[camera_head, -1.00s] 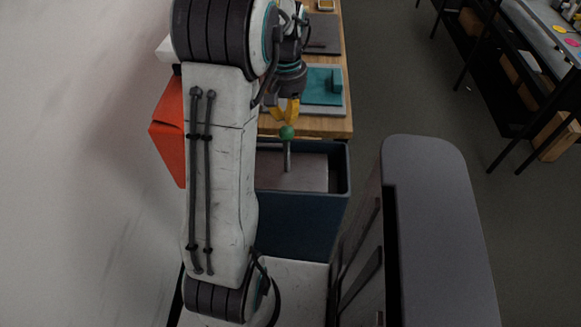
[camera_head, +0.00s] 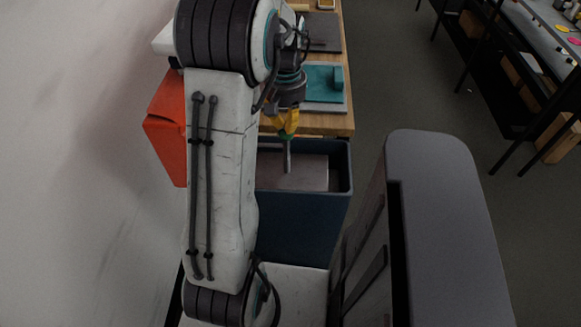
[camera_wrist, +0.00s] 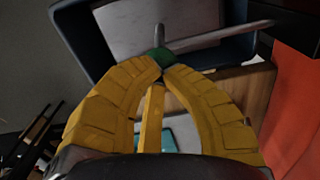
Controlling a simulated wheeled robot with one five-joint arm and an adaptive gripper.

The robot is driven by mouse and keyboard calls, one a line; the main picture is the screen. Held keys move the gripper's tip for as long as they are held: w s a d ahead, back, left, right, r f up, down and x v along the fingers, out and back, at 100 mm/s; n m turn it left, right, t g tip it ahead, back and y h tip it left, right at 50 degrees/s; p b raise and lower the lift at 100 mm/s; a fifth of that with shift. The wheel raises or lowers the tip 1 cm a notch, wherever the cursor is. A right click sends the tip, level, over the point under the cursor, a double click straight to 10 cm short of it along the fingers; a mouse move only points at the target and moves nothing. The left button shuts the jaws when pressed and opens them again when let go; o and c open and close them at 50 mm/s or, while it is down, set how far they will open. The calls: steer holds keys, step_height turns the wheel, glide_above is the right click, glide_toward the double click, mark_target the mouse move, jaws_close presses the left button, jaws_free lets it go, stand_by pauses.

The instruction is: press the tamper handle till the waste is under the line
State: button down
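The tamper handle is an upright grey rod (camera_head: 288,160) with a green knob (camera_wrist: 158,57) on top. The rod goes down into a dark blue bin (camera_head: 290,222). A flat light-grey surface (camera_head: 307,173) fills part of the bin's inside; I cannot tell whether it is the tamper plate or waste. My gripper (camera_head: 287,132) has yellow fingers drawn together at the tips, right at the knob. In the wrist view the fingertips (camera_wrist: 165,68) cover the knob's near edge; I cannot tell whether they pinch it or just touch its top. I see no line, and my arm hides the bin's left part.
An orange-red object (camera_head: 168,130) is left of my arm. A grey rounded panel (camera_head: 440,215) stands at right. Open floor lies beyond, before a black rack.

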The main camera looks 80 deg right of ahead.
mark_target(287, 144)
steer(key=shift+f+b, duration=2.65)
steer(key=shift+f, duration=1)
steer(key=shift+r+p, duration=6)
steer(key=shift+r, duration=1.2)
steer(key=shift+d, duration=0.1)
